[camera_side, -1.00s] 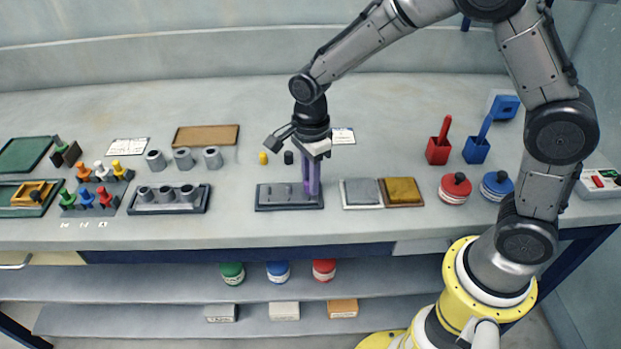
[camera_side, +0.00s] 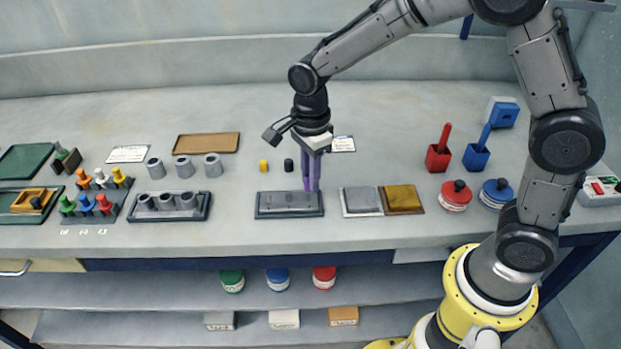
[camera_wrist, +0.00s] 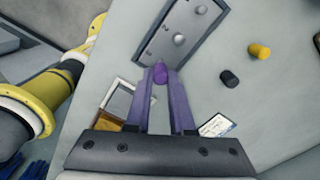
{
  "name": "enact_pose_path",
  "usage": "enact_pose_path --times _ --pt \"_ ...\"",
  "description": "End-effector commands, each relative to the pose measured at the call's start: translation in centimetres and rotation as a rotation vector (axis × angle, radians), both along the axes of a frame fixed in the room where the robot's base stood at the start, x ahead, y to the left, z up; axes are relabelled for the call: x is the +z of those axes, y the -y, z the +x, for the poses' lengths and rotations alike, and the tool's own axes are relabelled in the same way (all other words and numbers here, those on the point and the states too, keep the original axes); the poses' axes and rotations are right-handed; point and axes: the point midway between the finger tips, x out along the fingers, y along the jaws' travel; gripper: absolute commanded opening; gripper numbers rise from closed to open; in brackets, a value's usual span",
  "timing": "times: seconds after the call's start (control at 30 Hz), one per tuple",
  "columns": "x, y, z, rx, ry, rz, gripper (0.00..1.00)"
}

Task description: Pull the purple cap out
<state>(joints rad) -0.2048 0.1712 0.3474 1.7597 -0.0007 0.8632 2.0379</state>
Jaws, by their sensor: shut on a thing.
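My gripper (camera_side: 312,187) has long purple fingers and points down at the right end of a grey rack plate (camera_side: 265,204) with a dark rim. In the wrist view its fingers (camera_wrist: 160,78) are shut on a small rounded purple cap (camera_wrist: 160,73). The cap sits between the fingertips, by the near end of the rack plate (camera_wrist: 152,48). Grey round studs (camera_wrist: 180,40) show on the plate beyond it. The cap's lower end is hidden, so I cannot tell whether it is clear of the plate. In the side view the fingers hide the cap.
A yellow cylinder (camera_side: 263,166) and a black one (camera_side: 288,165) stand behind the plate. A silver pad (camera_side: 361,201) and a gold pad (camera_side: 402,199) lie close on its right. A rack of grey tubes (camera_side: 168,206) is on its left.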

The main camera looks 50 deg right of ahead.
Motion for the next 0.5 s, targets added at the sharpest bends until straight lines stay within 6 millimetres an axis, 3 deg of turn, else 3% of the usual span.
enact_pose_path --times 0.5 --pt "1.7 0.0 0.0 0.000 0.002 0.000 0.00"
